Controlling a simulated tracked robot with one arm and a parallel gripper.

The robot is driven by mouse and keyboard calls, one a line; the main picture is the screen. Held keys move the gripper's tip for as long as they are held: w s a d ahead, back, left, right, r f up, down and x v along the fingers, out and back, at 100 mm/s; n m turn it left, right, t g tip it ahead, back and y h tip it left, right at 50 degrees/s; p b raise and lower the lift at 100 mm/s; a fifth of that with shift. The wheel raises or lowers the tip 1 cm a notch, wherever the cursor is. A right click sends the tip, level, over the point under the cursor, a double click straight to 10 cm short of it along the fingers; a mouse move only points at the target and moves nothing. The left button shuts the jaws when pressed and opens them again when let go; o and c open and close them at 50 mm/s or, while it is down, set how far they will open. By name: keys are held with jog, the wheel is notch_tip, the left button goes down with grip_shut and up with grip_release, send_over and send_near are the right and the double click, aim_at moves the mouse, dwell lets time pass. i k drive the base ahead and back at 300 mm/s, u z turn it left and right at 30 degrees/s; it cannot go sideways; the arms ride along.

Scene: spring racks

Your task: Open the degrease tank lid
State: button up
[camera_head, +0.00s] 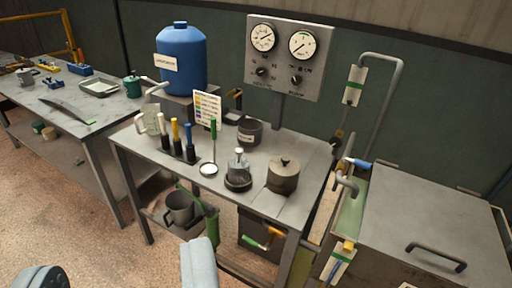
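A large box-like tank (372,262) stands at the right, cut off by the picture's edge; I take it to be the degrease tank, though I can read no label on it. Its flat grey lid (430,215) lies closed on top. A dark bar handle (436,257) is fixed near the lid's front edge, and hinges show along the back edge. Grey rounded parts of my own arm show at the bottom left and bottom centre, well left of the tank. I cannot make out any gripper fingers.
A steel table (130,157) left of the tank carries a blue drum (181,60), bottles, a small lidded pot (283,175) and a gauge panel (290,58) behind. Pipes and a blue-handled valve (357,164) stand at the tank's left edge. Floor is free at lower left.

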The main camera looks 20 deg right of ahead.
aim_at(452, 236)
jog(key=z, duration=1.65)
jog(key=k, duration=0.65)
jog(key=z, duration=0.05)
jog(key=i, duration=1.55)
jog(key=u, duration=0.75)
